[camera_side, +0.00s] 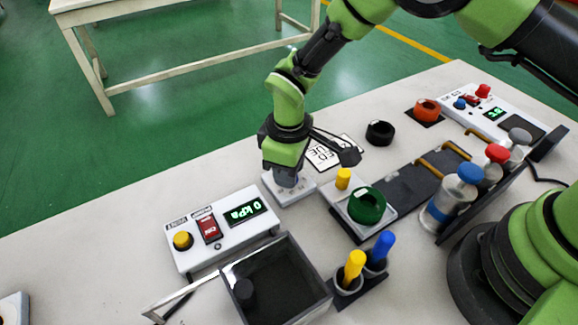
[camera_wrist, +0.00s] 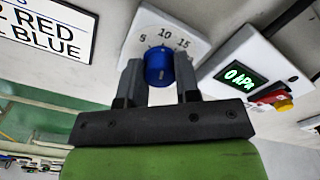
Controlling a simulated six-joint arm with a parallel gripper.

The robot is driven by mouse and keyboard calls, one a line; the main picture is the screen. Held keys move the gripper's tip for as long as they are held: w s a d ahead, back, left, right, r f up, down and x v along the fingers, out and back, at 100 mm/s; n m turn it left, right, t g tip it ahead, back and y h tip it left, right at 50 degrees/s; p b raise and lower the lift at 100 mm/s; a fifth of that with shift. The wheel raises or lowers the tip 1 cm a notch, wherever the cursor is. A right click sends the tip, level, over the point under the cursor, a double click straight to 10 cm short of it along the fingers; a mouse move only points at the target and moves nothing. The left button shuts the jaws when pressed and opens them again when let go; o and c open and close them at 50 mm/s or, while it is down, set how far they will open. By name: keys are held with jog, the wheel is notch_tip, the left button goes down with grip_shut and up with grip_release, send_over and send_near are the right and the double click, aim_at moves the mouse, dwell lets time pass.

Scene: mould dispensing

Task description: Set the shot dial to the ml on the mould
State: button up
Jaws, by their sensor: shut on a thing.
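The shot dial is a white plate (camera_wrist: 190,28) with a blue knob (camera_wrist: 159,66); the numbers 5, 10 and 15 show in the wrist view. My gripper (camera_wrist: 158,78) is shut on the knob, one finger on each side. In the side view my gripper (camera_side: 286,180) points down over the dial plate (camera_side: 296,194) and hides the knob. I cannot read the knob's setting.
A control box (camera_side: 224,237) reading 0 kPa stands front left of the dial, with an open dark bin (camera_side: 283,278) before it. A printed card (camera_side: 322,156) lies behind.

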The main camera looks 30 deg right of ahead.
jog(key=shift+w, duration=0.1)
jog(key=o, duration=0.9)
jog(key=shift+r, duration=0.1)
notch_tip(320, 180, up, 10)
jog(key=shift+f, duration=0.1)
